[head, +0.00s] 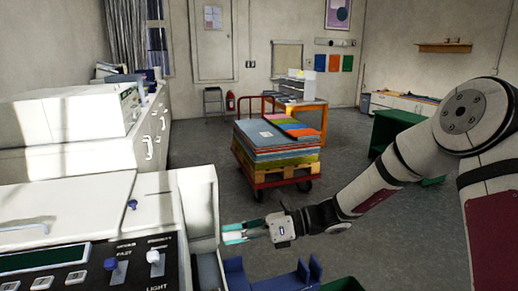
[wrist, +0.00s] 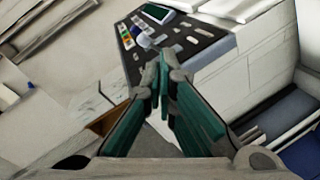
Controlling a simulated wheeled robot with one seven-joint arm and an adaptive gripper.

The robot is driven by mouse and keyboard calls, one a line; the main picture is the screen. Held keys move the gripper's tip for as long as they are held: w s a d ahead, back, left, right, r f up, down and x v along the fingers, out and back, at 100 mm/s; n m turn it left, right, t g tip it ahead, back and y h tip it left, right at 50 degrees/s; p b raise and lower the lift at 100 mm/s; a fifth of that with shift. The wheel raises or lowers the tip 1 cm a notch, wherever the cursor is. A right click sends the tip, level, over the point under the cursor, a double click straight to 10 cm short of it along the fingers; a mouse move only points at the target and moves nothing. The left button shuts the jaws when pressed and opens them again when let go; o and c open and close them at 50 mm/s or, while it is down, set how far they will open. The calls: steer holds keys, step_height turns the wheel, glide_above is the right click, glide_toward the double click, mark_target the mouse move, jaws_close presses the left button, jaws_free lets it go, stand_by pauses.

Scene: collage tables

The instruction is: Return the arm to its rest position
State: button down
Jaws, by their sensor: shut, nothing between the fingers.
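My gripper (head: 232,234) is at the end of my outstretched arm, which comes in from the right in the head view. It is beside the right side of the white machine (head: 158,207) with the black control panel. In the wrist view the two teal fingers of my gripper (wrist: 163,75) meet at their tips, with nothing between them. The control panel (wrist: 165,45) shows beyond the fingertips. I cannot tell whether the fingers touch the machine.
A blue rack (head: 262,282) is below my gripper. A cart stacked with coloured sheets (head: 275,150) stands mid-room. A green table (head: 395,125) is behind my arm. A white cabinet (head: 150,140) lines the left wall. Grey floor is clear around the cart.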

steer(key=s+d+r+n+t+h, duration=0.1)
steer(key=s+d+r+n+h, duration=0.3)
steer(key=s+d+n, duration=0.3)
steer(key=s+d+r+n+t+h, duration=0.2)
steer(key=s+d+r+n+h, duration=0.1)
steer(key=s+d+n+h, duration=0.3)
steer(key=s+d+r+n+t+h, duration=0.2)
steer(key=s+d+r+n+h, duration=0.2)
steer(key=s+d+n, duration=0.5)
steer(key=s+d+h+p, duration=0.1)
steer(key=s+d+h, duration=0.1)
steer(key=s, duration=0.3)
steer(key=shift+d+r+n, duration=0.35)
steer(key=shift+d+n, duration=0.05)
steer(key=shift+d, duration=0.35)
